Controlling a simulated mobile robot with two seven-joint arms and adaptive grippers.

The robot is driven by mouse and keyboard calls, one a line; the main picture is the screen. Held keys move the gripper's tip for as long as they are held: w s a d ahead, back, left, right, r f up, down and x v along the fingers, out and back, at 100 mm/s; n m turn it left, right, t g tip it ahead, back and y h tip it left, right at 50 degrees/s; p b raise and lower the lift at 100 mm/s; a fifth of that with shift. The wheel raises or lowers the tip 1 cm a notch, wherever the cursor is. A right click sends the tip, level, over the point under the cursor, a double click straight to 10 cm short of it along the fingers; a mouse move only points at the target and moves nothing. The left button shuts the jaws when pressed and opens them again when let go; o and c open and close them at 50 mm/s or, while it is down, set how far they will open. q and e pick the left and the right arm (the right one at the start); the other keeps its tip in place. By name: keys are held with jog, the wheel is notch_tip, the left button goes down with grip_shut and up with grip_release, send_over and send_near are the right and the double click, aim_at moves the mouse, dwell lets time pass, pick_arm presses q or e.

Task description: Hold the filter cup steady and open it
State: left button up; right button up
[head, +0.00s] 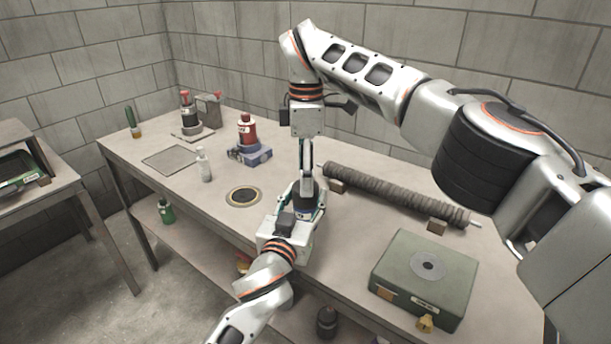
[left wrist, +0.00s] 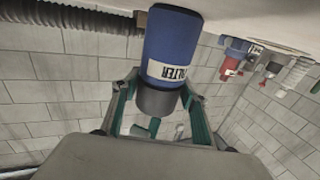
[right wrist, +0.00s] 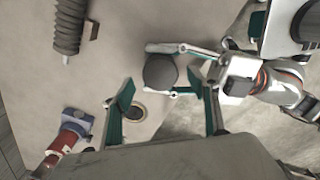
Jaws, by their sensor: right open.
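The filter cup (head: 304,213) is blue with a dark grey cap and stands upright near the table's front edge. In the left wrist view, the blue body (left wrist: 172,45) shows its label. My left gripper (head: 302,203) is shut on the filter cup, one finger on each side. Its fingers also show in the left wrist view (left wrist: 162,84). My right gripper (head: 306,184) comes down from above and is open. In the right wrist view, the round cap (right wrist: 160,71) lies beyond and between its spread fingertips (right wrist: 168,92). The head view partly hides the cup behind both grippers.
A ribbed hose (head: 395,190) lies behind to the right. A green box (head: 405,265) stands at the front right. A round ring (head: 243,196), a white bottle (head: 204,166) and a red bottle on a blue base (head: 248,135) are to the left.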

pick_arm(q)
jog(key=o, duration=0.3)
